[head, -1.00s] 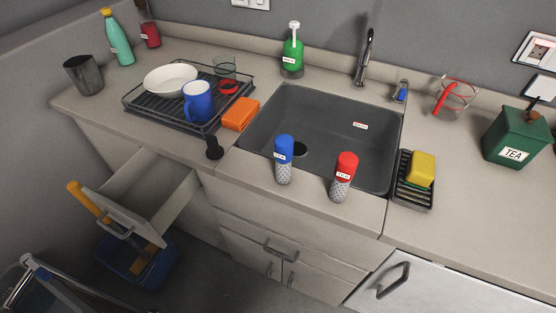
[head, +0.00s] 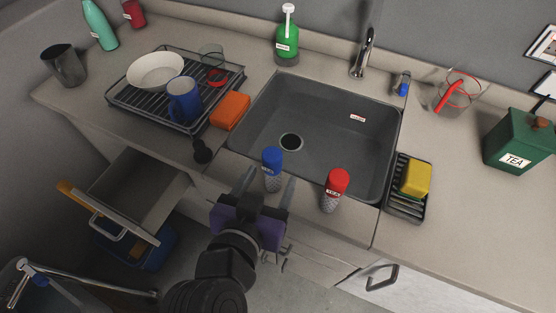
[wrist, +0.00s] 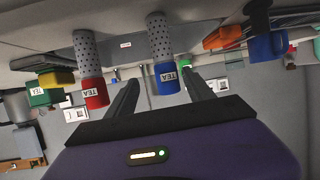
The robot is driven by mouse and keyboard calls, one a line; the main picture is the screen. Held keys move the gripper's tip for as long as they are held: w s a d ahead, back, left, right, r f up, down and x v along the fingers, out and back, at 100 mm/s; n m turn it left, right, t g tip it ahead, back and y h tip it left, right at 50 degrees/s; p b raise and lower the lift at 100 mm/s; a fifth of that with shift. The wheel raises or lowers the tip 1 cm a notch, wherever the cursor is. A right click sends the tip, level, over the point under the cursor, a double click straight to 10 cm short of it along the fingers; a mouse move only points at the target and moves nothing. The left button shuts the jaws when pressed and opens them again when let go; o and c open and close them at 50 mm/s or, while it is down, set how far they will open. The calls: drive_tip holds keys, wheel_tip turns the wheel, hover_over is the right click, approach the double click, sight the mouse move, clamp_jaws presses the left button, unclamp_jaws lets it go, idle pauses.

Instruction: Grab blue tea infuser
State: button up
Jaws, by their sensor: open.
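The blue tea infuser (head: 272,170), with a blue cap and a grey perforated body, stands upright on the counter's front strip before the sink. It also shows, upside down, in the wrist view (wrist: 165,78). My gripper (head: 267,184) is open just in front of it. In the wrist view the two fingers (wrist: 163,88) point toward the infuser, one on each side of its line. Whether they reach around it or stop short is hard to tell. Nothing is held.
A red tea infuser (head: 335,190) stands close to the right of the blue one. The sink (head: 330,115) lies behind both. A sponge rack (head: 408,208) is at the right. An open drawer (head: 135,190) juts out at the left. A dark knob-topped item (head: 202,152) is by the dish rack.

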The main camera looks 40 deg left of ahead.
sight(277, 153)
drive_tip(key=shift+w+a+r, duration=0.1)
drive_tip(key=shift+a+r, duration=0.45)
drive_tip(key=shift+w+a, duration=0.25)
drive_tip(key=shift+w, duration=0.05)
drive_tip(key=p+x, duration=0.1)
drive_tip(key=x, duration=0.6)
drive_tip(key=shift+w+f+p, duration=0.15)
drive_tip(key=shift+f+p, duration=0.1)
drive_tip(key=shift+p, duration=0.1)
drive_tip(key=shift+c, duration=0.2)
clamp_jaws()
